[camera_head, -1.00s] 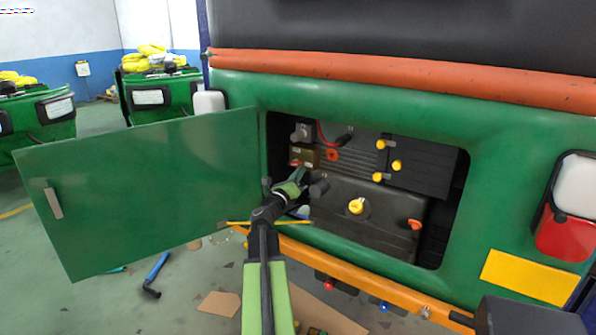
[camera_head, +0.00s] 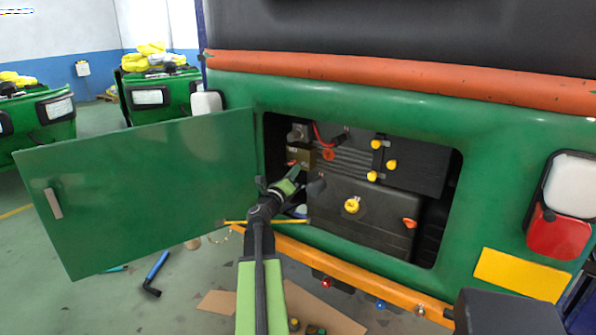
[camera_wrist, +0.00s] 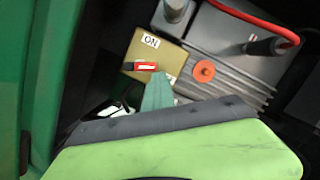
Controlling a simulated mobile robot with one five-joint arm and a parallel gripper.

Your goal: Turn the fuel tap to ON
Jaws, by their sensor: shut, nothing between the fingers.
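The fuel tap is a brass-coloured block (camera_head: 302,156) inside the open engine bay, left of the grey finned engine. In the wrist view the block (camera_wrist: 144,54) carries a white ON label (camera_wrist: 151,41) near its top edge. A red lever (camera_wrist: 143,66) with a pale outline lies roughly level across its face, below that label. A second label at the lower right is partly hidden. My gripper (camera_head: 297,173) is shut and empty, just below the block. In the wrist view its teal fingertip (camera_wrist: 157,90) is just below the lever's right end; I cannot tell whether they touch.
A green door (camera_head: 140,190) stands open to the left of the bay. An orange cap (camera_wrist: 204,71) and a red cable (camera_wrist: 255,20) are close right of the tap. Yellow knobs (camera_head: 391,164) sit further right. An orange bumper bar (camera_head: 340,283) runs below the opening.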

